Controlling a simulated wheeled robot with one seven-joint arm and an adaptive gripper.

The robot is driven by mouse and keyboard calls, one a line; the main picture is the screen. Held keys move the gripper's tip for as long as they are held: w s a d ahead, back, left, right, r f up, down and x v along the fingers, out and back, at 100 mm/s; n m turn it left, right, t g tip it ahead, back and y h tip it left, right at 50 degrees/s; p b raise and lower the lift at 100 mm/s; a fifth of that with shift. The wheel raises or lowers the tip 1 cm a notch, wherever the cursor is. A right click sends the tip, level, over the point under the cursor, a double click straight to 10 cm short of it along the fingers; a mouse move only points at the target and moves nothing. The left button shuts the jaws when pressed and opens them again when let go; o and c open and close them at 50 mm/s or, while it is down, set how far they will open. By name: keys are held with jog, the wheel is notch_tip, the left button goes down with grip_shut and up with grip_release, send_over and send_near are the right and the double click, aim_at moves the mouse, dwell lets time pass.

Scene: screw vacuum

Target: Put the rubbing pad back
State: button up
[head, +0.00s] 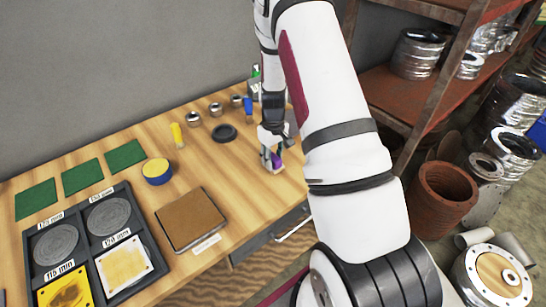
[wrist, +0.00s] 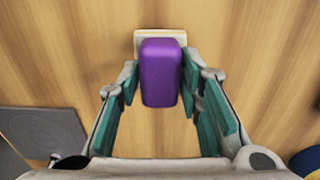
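The rubbing pad, a purple block on a pale base, lies on the wooden table; it shows in the wrist view (wrist: 160,72) and in the head view (head: 277,159), partly hidden by my gripper. My gripper (head: 271,154) is low over the table at the pad. In the wrist view its teal-lined fingers (wrist: 160,88) stand on either side of the purple block, with narrow gaps seeming to show at both sides. The pale base sticks out beyond the block at the top of that view.
A black tray (head: 78,213) with grey discs and yellow pads sits at the table's front left. A brown board (head: 190,217), a blue-yellow round thing (head: 157,172), green squares (head: 82,175) and a black ring (head: 224,133) lie on the table. A shelf (head: 400,95) stands at right.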

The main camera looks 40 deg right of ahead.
jog(key=shift+o, duration=0.6)
jog(key=shift+r, duration=0.25)
notch_tip(320, 180, up, 12)
notch_tip(320, 180, up, 8)
jog(key=t, duration=0.1)
send_over(273, 157)
jog(key=s+a, duration=0.2)
jog(key=a, duration=0.3)
jog(key=s+a+r+t, duration=0.2)
jog(key=s+a+r, duration=0.9)
jog(key=s+r, duration=0.15)
jog(key=s+a+r+t, duration=0.2)
jog(key=s+a, duration=0.1)
jog(key=s, duration=0.5)
jog(key=shift+s+a+b, duration=0.25)
jog(key=shift+s+b, duration=0.15)
jog(key=shift+b, duration=0.05)
jog(key=shift+r, duration=0.1)
